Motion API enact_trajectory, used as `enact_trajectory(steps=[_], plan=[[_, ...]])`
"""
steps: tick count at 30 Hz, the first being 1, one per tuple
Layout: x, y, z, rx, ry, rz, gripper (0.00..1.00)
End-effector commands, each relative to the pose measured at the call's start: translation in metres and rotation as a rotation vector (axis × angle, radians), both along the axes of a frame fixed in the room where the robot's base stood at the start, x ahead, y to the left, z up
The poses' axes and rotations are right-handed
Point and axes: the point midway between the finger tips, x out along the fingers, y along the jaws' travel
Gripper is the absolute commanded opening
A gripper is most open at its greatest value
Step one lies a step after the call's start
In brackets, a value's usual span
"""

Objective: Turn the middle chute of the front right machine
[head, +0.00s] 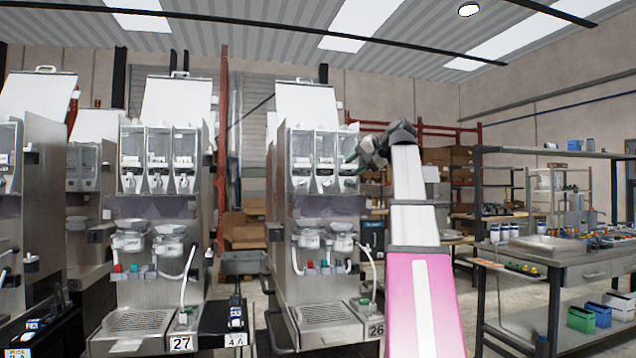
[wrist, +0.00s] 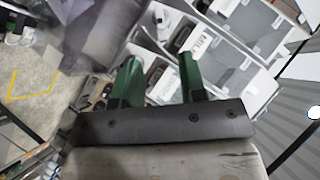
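The front right machine (head: 325,255), labelled 26, stands right of centre in the head view. Three clear canisters sit side by side on its upper front, each with a white chute at its foot. The middle chute (head: 326,183) shows below the middle canister (head: 325,155). My gripper (head: 354,163) is at the right-hand canister and partly covers it. In the wrist view the two green fingers (wrist: 158,63) are spread apart, with white canister parts (wrist: 225,60) beyond them. I cannot tell which chute lies nearest the fingers, or whether they touch anything.
Machine 27 (head: 150,270) stands to the left, with a gap between the two. Cups, coloured taps and a white hose (head: 371,268) sit lower on machine 26. A workbench (head: 545,262) with a shelf stands at the right. Shelving with boxes (head: 450,158) is behind.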

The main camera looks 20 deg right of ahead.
Motion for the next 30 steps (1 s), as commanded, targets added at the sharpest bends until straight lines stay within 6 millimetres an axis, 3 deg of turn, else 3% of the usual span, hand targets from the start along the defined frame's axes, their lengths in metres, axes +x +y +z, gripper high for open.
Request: enact_trajectory(steps=[5,21,30], plan=[[0.002,-0.002,-0.001,0.001,0.006,0.016,0.38],[0.062,0.042,-0.041,0.001,0.006,0.013,0.38],[0.075,0.052,-0.05,0.001,0.004,0.012,0.38]])
